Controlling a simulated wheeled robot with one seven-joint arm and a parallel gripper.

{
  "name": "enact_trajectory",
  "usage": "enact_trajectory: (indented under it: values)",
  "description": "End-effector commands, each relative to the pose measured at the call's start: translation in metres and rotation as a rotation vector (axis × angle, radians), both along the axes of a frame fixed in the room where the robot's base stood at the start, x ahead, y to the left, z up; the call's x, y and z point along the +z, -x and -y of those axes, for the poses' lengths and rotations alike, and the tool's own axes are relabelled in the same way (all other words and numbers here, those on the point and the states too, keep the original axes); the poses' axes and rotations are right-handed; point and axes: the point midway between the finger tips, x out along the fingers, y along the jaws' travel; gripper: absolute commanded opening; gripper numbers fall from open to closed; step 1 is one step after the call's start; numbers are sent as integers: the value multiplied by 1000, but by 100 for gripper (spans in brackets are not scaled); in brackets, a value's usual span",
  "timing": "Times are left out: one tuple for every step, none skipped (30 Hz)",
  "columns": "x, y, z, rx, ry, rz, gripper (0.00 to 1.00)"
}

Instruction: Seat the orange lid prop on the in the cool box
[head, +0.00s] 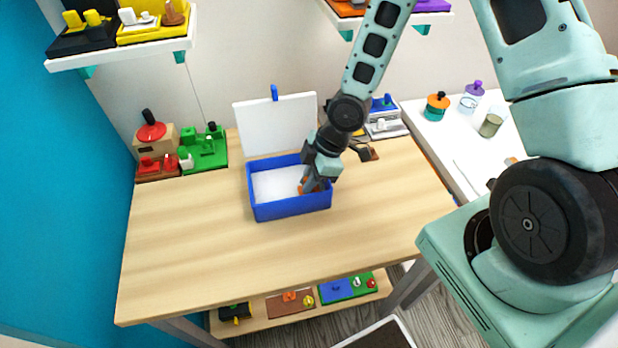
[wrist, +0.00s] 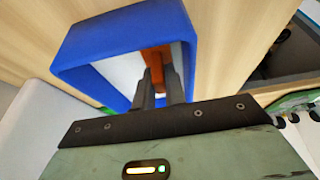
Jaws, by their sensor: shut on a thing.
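The cool box (head: 291,208) is a blue open box with a white inside, standing on the wooden table. Its white lid panel (head: 272,127) with a blue tab stands raised behind it. My gripper (head: 310,184) reaches down into the right part of the box. It is shut on the orange lid prop (head: 301,188), of which only a small part shows in the head view. In the wrist view the prop (wrist: 156,62) is an orange piece at the tips of the fingers (wrist: 160,88), inside the blue rim (wrist: 85,50). Whether the prop touches the box is hidden.
On the table (head: 200,250), green blocks (head: 205,150) and a red set (head: 158,168) stand at the back left. A grey and blue item (head: 384,122) stands behind my arm. The table front is clear. A white side table (head: 460,135) holds several jars.

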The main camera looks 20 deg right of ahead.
Motion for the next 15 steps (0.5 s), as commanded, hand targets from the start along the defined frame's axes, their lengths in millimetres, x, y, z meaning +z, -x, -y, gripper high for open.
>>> enact_trajectory:
  values:
    - [-1, 0, 0, 0, 0, 0, 0]
    - [-1, 0, 0, 0, 0, 0, 0]
    - [-1, 0, 0, 0, 0, 0, 0]
    - [-1, 0, 0, 0, 0, 0, 0]
    - [-1, 0, 0, 0, 0, 0, 0]
    - [-1, 0, 0, 0, 0, 0, 21]
    - [-1, 0, 0, 0, 0, 0, 21]
    - [-1, 0, 0, 0, 0, 0, 21]
    - [-1, 0, 0, 0, 0, 0, 21]
    - [-1, 0, 0, 0, 0, 0, 21]
    - [-1, 0, 0, 0, 0, 0, 21]
    - [-1, 0, 0, 0, 0, 0, 21]
    - [-1, 0, 0, 0, 0, 0, 21]
    - [-1, 0, 0, 0, 0, 0, 21]
    - [-1, 0, 0, 0, 0, 0, 21]
